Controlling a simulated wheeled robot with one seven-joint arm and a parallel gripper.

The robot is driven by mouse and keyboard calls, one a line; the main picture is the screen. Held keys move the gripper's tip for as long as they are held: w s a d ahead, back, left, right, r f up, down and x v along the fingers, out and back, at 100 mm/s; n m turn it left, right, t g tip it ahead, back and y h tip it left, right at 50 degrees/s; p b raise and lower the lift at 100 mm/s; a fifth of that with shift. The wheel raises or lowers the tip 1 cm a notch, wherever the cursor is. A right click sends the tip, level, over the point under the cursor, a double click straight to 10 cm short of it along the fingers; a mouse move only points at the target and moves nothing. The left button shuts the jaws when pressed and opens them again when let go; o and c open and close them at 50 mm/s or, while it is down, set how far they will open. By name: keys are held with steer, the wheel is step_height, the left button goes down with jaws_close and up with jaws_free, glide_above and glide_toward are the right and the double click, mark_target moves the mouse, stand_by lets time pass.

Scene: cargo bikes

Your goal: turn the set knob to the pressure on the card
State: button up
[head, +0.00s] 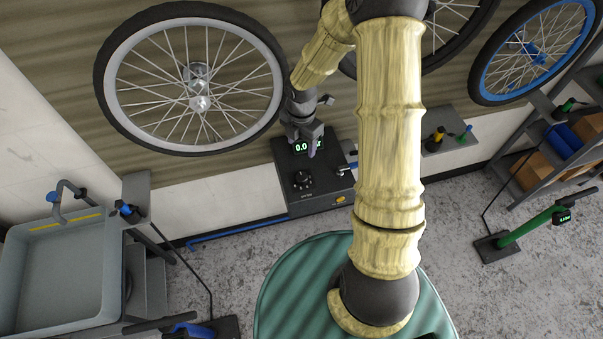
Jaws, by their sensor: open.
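A dark grey inflator box (325,186) stands against the wall, left of my arm in the picture. Its top carries a black set knob (302,180) with small marks around it. A green-lit display (303,147) reads "0.0", with its right part hidden by a gripper finger. My gripper (304,140) is open and empty above the far part of the box, by the display. It is apart from the knob, which lies nearer to me. No pressure card can be made out in this view, and the knob's setting is too small to read.
Bicycle wheels (128,130) hang on the wall behind. A grey sink (55,265) stands at left. A green floor pump (525,227) and a shelf with boxes are at right. Open floor lies before the box.

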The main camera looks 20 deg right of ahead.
mark_target(301, 177)
step_height(301, 177, down, 17)
steer(key=p, duration=0.3)
steer(key=shift+r, duration=0.15)
stand_by(0.3)
steer(key=c, duration=1)
